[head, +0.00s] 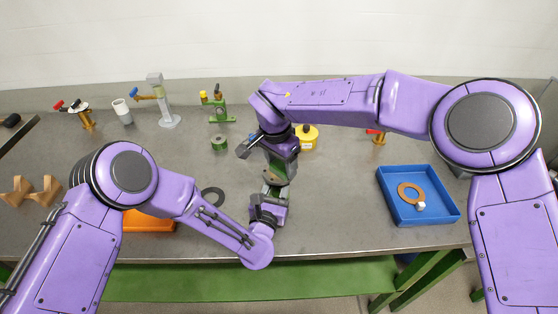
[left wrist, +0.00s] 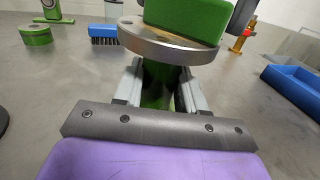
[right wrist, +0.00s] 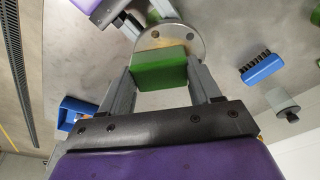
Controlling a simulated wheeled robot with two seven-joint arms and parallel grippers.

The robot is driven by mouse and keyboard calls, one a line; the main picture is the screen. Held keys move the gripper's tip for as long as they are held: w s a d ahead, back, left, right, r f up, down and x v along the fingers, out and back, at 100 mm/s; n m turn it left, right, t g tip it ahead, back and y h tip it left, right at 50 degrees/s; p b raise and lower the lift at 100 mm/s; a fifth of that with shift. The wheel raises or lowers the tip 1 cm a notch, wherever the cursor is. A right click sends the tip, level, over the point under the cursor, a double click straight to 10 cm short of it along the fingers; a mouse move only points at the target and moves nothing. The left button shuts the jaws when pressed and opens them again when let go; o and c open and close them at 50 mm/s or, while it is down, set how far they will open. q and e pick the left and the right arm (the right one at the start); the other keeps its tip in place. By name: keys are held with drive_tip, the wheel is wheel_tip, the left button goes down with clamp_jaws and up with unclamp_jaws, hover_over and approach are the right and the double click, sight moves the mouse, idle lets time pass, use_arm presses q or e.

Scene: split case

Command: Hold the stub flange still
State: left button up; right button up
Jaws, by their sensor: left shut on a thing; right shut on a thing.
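The stub flange shows in the left wrist view as a round metal disc (left wrist: 150,46) with a green body (left wrist: 156,84) below it. My left gripper (left wrist: 158,92) is shut on that green body from the near side. A green block (left wrist: 184,18) sits on top of the disc. My right gripper (right wrist: 160,75) is shut on the green block (right wrist: 160,68) from above, with the metal disc (right wrist: 186,38) just beyond it. In the head view my right gripper (head: 280,165) is directly above my left gripper (head: 268,200), and both largely hide the parts.
A blue tray (head: 432,218) with a tan ring stands at the right. An orange tray (head: 150,224) is partly behind my left arm. A dark ring (head: 212,197) lies near the left gripper. Bench between parts and blue tray is clear.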

use_arm(q)
drive_tip(key=shift+s+f, duration=0.2)
drive_tip(key=shift+f, duration=0.15)
use_arm(e)
drive_tip(key=shift+f, duration=0.2)
drive_tip(key=shift+w+a+r, duration=0.1)
drive_tip(key=shift+w+a, duration=0.7)
drive_tip(key=shift+a, duration=0.05)
drive_tip(key=shift+s+d, duration=0.85)
drive_tip(key=shift+d, duration=0.05)
drive_tip(key=shift+a, duration=0.1)
